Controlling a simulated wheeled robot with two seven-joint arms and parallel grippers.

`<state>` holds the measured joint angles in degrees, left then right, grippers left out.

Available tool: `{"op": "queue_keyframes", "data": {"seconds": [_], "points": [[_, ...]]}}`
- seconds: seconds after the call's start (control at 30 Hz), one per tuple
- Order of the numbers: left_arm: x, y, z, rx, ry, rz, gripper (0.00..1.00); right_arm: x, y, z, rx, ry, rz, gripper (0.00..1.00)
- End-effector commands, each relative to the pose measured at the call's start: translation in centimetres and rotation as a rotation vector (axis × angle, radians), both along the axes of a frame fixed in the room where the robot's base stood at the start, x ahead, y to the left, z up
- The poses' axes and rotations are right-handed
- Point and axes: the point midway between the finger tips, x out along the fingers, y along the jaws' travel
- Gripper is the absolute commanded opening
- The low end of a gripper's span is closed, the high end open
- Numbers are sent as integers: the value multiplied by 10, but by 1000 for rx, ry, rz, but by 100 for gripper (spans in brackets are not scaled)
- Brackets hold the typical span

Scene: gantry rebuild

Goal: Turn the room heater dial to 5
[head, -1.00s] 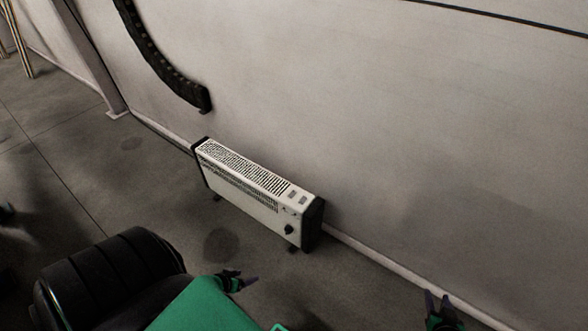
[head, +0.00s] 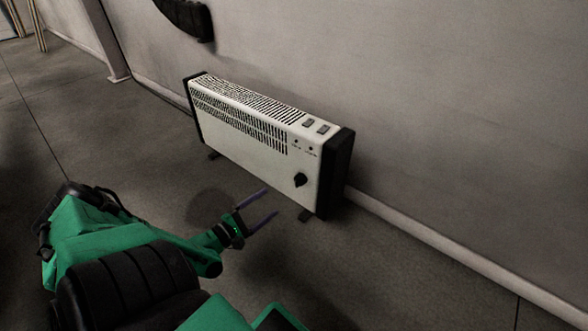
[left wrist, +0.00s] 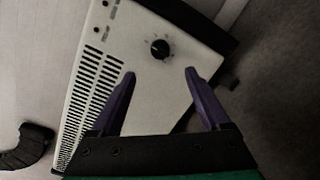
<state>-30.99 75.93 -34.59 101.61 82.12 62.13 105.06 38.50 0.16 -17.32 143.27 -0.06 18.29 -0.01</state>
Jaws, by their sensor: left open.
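The room heater (head: 245,140) is a white box with black end caps, standing on short feet by the wall. Its black dial (head: 300,180) is on the lower right of the front face. In the left wrist view the dial (left wrist: 160,48) sits beyond the fingertips, roughly between them, with marks around it too small to read. My left gripper (head: 270,203) is open and empty, in front of the heater and apart from the dial. Its two purple fingers (left wrist: 158,80) point toward the front face. My right gripper is not in view.
The wall (head: 440,130) is close behind the heater. A black ribbed cable guide (head: 188,18) hangs on the wall at upper left. The floor in front of the heater is clear.

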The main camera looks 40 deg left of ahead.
Motion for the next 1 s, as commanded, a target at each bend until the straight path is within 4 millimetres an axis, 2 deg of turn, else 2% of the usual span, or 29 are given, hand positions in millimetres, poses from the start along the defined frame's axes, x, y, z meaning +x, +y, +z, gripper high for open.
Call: {"op": "queue_keyframes", "data": {"seconds": [0.03, 0.2, 0.4, 0.53, 0.77, 0.8, 0.87, 0.9, 0.97, 1.0], "points": [[13, -2, -6, 0, -7, -3, 80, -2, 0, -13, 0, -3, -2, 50], [60, -6, -9, 2, -8, -2, 80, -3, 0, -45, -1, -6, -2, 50], [105, -10, -7, 2, -6, -1, 80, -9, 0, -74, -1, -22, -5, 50], [119, -11, -3, 3, -2, -1, 80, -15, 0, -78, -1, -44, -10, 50], [121, -12, 0, 4, 0, -3, 80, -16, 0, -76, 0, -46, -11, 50], [121, -12, 0, 4, 1, -2, 76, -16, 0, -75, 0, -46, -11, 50], [121, -12, 0, 4, 0, -1, 53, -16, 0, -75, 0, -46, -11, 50], [121, -12, 0, 4, 0, -1, 38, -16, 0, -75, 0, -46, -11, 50], [121, -12, 0, 4, 0, -1, 15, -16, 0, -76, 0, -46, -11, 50], [120, -12, 0, 4, 0, -1, 0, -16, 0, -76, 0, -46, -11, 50]]}}
